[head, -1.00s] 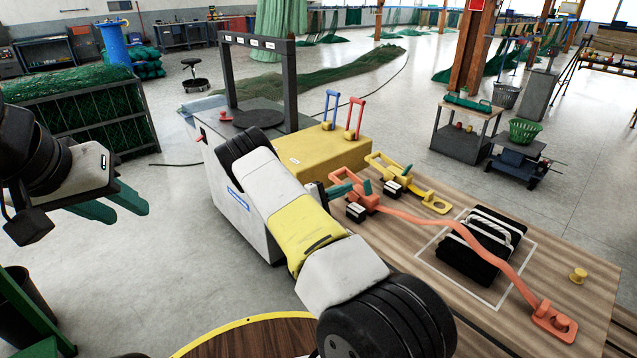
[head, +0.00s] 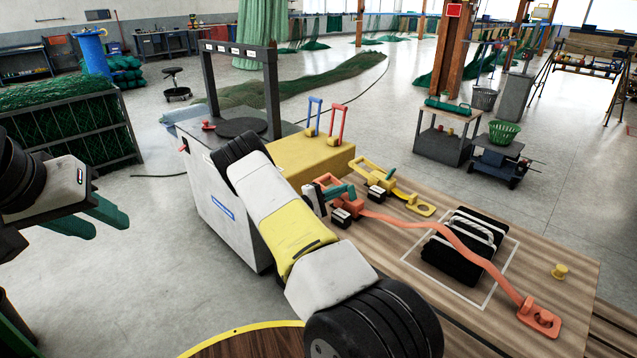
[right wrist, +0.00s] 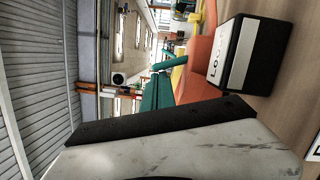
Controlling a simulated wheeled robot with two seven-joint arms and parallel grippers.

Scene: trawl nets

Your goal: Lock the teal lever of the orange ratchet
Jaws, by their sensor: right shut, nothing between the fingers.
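The orange ratchet (head: 350,206) lies at the near left end of the wooden table, with its orange strap running right to an orange end fitting (head: 538,318). It also shows in the right wrist view (right wrist: 196,68). My right gripper (head: 335,193) has teal fingers, shut and empty, at the ratchet beside its orange handle; they also show in the right wrist view (right wrist: 155,92). A teal piece, apparently the lever (right wrist: 163,66), stands just beyond the fingertips there. Contact and the lever's angle cannot be told. My left gripper (head: 105,218) is open and empty, far left.
A black box with a white label (right wrist: 247,55) sits close by the orange ratchet. A yellow block with blue and red handles (head: 310,153) stands behind.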

